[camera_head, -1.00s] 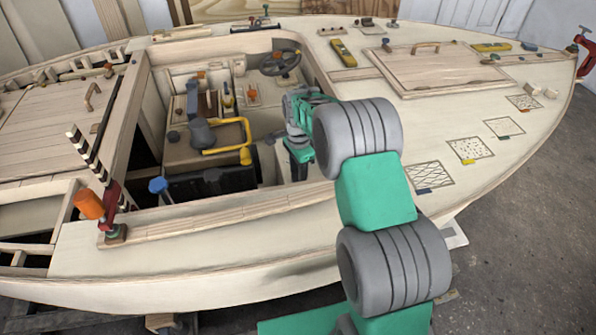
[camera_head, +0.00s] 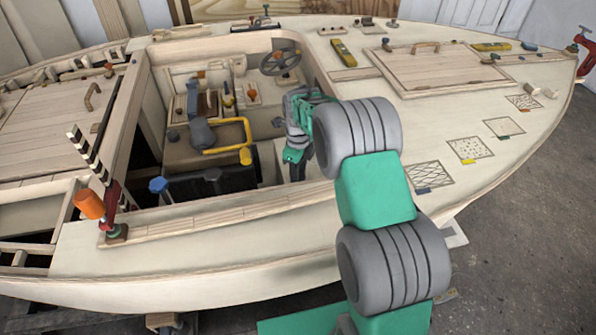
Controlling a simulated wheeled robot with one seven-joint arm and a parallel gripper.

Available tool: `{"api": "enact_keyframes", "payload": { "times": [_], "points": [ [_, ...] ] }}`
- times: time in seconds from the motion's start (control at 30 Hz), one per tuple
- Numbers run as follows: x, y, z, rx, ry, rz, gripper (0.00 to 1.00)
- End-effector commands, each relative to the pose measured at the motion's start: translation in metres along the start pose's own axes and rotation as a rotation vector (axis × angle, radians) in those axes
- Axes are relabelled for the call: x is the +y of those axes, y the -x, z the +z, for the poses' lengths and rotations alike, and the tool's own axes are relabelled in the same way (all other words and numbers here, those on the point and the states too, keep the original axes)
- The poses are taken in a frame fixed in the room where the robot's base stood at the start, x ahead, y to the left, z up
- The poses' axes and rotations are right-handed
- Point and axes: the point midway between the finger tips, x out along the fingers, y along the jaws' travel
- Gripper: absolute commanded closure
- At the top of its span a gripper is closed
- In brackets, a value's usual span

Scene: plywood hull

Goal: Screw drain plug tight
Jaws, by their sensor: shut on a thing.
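My gripper (camera_head: 296,167) reaches down into the open cockpit, beside the right end of the dark box. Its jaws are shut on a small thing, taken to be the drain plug. The plug itself and the fingertips are too small and shadowed to make out, and the drain hole does not show. I cannot tell how far in the plug sits or whether it is straight.
Left of my gripper are a yellow-handled tool (camera_head: 228,137) and a black box (camera_head: 220,183). A steering wheel (camera_head: 280,61) stands behind. The cockpit's near coaming (camera_head: 205,213) runs below my arm.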

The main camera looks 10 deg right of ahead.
Motion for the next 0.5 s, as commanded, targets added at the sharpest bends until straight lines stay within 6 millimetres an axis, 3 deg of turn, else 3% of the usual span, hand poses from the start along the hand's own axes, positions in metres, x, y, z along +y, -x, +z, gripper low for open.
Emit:
{"api": "enact_keyframes", "payload": {
  "times": [0.03, 0.5],
  "points": [
    [-0.003, 0.0067, 0.0034, -0.009, -0.04, -0.01, 1.0],
    [-0.0039, 0.0075, 0.0038, -0.013, -0.471, -0.009, 1.0]
  ]
}}
